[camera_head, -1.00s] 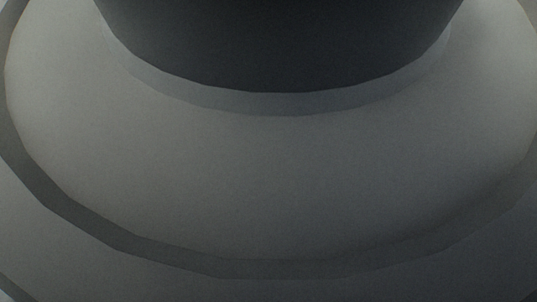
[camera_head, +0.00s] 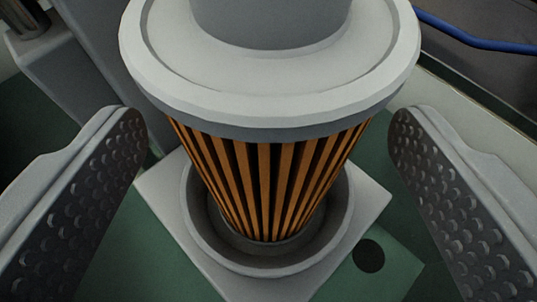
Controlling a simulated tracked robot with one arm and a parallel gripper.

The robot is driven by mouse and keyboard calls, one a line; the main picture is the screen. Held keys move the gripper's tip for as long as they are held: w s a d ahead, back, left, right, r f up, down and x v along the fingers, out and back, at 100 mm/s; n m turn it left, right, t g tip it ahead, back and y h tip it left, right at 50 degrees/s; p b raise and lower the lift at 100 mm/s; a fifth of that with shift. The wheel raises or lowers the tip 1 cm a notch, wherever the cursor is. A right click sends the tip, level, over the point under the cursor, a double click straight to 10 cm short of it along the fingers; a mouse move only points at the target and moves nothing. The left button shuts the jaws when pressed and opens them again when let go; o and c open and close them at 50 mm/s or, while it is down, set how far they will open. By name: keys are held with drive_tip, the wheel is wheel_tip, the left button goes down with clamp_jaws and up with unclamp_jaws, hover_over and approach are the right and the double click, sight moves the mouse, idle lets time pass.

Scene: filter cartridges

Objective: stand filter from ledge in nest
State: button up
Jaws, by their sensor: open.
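A filter cartridge (camera_head: 272,180) with a light grey cap and orange pleats stands upright in the middle of the view. Its lower end sits inside the round rim of the grey nest (camera_head: 205,240), which has a square base. My gripper (camera_head: 268,130) is open, with one dimpled finger on each side of the filter. Gaps show between both fingers and the filter, so neither touches it. The cap hides the upper part of the pleats, and the very bottom of the filter is partly hidden by the nest's rim.
A green surface (camera_head: 400,255) with a dark round hole (camera_head: 369,256) lies around the nest. A grey block (camera_head: 70,60) stands at the back left. A blue cable (camera_head: 470,38) runs at the back right, near a pale edge (camera_head: 480,100).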

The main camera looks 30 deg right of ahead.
drive_tip(key=p+v, duration=0.1)
drive_tip(key=v, duration=0.8)
drive_tip(key=w+a+r+t+y, duration=0.1)
drive_tip(key=w+a+r+y, duration=0.15)
drive_tip(key=r, duration=0.55)
drive_tip(key=w+a+r+t+y, duration=0.1)
drive_tip(key=w+r+t+y, duration=0.15)
drive_tip(key=r, duration=0.65)
wheel_tip(320, 180, up, 17)
drive_tip(key=s+n+y, duration=0.2)
drive_tip(key=n+y, duration=0.1)
drive_tip(key=s+d+r+n+h, duration=0.1)
drive_tip(key=s+d+r, duration=0.3)
drive_tip(key=s+r, duration=0.5)
drive_tip(key=s+d+r+n+h, duration=0.1)
drive_tip(key=s+d+r, duration=0.3)
drive_tip(key=s+r, duration=0.5)
drive_tip(key=shift+d+r, duration=0.15)
drive_tip(key=shift+r, duration=0.55)
